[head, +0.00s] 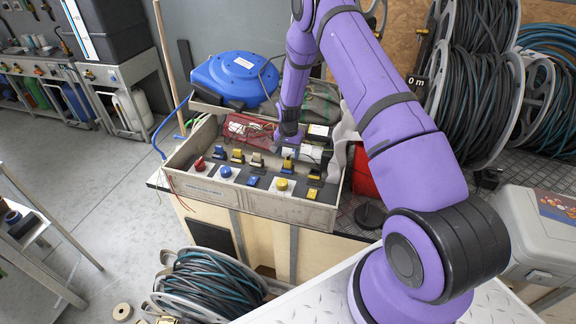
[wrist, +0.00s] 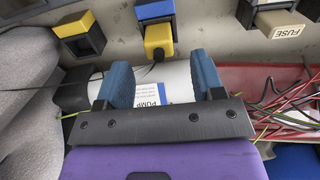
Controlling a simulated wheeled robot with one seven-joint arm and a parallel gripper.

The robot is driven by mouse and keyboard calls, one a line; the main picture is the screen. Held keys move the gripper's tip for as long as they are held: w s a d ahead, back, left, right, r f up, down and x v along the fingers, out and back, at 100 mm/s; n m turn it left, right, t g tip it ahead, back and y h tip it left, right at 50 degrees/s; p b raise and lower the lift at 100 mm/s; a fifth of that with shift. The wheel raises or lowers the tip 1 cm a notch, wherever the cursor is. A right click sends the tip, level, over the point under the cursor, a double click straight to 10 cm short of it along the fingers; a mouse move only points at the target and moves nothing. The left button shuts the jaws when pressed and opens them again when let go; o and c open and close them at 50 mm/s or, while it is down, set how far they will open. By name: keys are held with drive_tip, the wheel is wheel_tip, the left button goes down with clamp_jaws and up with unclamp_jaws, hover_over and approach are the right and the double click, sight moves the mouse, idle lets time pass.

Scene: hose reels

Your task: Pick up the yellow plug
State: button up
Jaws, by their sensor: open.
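The yellow plug (wrist: 158,40) sits in a blue-topped socket (wrist: 155,10) in the wrist view, with a thin dark cord at its lower end. In the head view the yellow plug (head: 287,164) is small, in the row of fittings in the grey box. My gripper (wrist: 163,72) is open and empty, its two blue fingers apart. The plug lies just beyond the gap between the fingertips, roughly centred. In the head view my gripper (head: 291,141) is over the box, just behind the plug, and its fingers are hard to make out.
A white cylinder with a PUMP label (wrist: 178,88) lies behind the fingers. A red tray of wires (wrist: 285,100) is close by. The grey box (head: 265,203) has raised walls.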

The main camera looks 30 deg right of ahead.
sight(288, 159)
wheel_tip(288, 159, down, 4)
drive_tip(key=shift+s+a+f, duration=0.1)
drive_tip(key=shift+f, duration=0.1)
drive_tip(key=c, duration=1)
drive_tip(key=shift+r, duration=0.2)
